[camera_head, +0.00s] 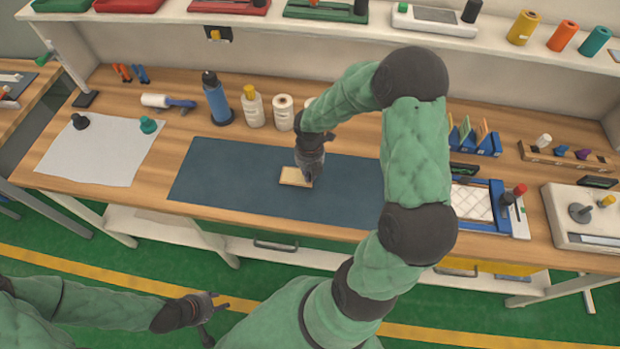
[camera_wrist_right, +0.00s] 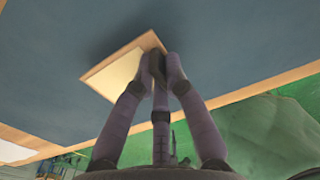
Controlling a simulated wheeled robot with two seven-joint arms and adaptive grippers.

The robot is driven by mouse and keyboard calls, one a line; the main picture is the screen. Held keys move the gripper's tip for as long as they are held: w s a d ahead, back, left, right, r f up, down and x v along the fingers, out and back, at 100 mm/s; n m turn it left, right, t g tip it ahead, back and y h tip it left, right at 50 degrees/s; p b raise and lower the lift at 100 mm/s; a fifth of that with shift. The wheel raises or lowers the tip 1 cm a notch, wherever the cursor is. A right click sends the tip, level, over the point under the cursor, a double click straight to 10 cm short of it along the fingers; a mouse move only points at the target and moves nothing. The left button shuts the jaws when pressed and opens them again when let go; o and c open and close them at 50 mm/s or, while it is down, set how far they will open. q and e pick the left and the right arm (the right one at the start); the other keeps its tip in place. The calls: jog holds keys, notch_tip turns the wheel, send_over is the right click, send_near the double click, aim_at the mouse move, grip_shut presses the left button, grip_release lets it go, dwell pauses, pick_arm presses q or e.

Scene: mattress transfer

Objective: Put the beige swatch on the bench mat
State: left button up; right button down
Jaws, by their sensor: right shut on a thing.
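The beige swatch (camera_head: 292,177) is a small flat piece with a tan edge, over the middle of the dark blue bench mat (camera_head: 225,185). My right gripper (camera_head: 309,175) reaches down over the mat and is shut on one corner of the swatch. In the right wrist view the fingertips (camera_wrist_right: 160,62) close on the corner of the swatch (camera_wrist_right: 112,75), with the mat (camera_wrist_right: 50,60) behind it. I cannot tell whether the swatch touches the mat. My left gripper (camera_head: 217,318) is open and empty, low in front of the bench.
A pale sheet (camera_head: 95,155) with two small knobs lies left of the mat. A blue bottle (camera_head: 215,98), a white bottle (camera_head: 252,105) and a roll (camera_head: 284,112) stand behind it. A blue-framed tray (camera_head: 470,203) is on the right. The mat's left half is clear.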

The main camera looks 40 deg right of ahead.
jog(key=shift+f+b, duration=0.3)
jog(key=shift+f, duration=1.1)
jog(key=c, duration=1.3)
grip_release()
jog(key=shift+f, duration=0.15)
notch_tip(320, 180, up, 12)
jog(key=p, duration=0.3)
jog(key=shift+r, duration=0.2)
